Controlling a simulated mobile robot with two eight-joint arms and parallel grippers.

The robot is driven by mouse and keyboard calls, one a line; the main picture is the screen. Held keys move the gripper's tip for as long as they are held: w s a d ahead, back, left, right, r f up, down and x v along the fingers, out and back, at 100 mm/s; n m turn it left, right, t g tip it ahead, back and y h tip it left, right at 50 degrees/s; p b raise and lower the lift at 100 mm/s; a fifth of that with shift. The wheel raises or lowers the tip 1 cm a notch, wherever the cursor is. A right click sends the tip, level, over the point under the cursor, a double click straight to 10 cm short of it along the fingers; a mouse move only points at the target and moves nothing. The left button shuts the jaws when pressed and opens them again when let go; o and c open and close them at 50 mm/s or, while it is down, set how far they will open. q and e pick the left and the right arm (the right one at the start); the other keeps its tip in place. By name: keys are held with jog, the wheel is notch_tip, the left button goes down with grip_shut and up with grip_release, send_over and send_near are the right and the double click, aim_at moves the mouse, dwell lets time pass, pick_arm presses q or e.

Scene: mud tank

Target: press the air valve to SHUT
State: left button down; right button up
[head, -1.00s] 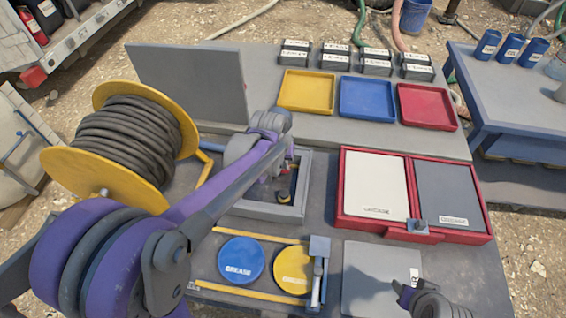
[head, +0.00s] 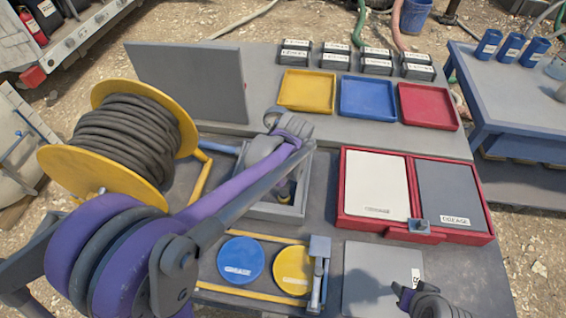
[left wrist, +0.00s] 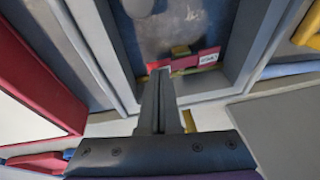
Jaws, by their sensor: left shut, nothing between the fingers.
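A yellow cable reel (head: 62,172) stands left of the frame. A red case (head: 385,228) with white and dark panels lies to the right. Blue (head: 240,262) and yellow (head: 292,270) discs lie in front. An upright grey panel (head: 195,85) and coloured trays stand behind.

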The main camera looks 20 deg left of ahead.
pick_arm(q)
jog(key=shift+w+d+f+y, duration=0.1)
jog(key=shift+d+f+y, duration=0.2)
jog(key=shift+y, duration=0.1)
pick_arm(e)
jog(key=shift+f, duration=0.35)
pick_arm(q)
jog(key=shift+d+f+b, duration=0.1)
jog(key=shift+f+b, duration=0.15)
jog(key=shift+b, duration=0.15)
pick_arm(e)
jog(key=shift+s+f, duration=0.1)
jog(key=shift+f, duration=0.05)
pick_arm(q)
jog(key=shift+r, duration=0.2)
jog(key=shift+r+p, duration=0.65)
jog(key=shift+r, duration=0.05)
pick_arm(e)
jog(key=shift+r, duration=0.65)
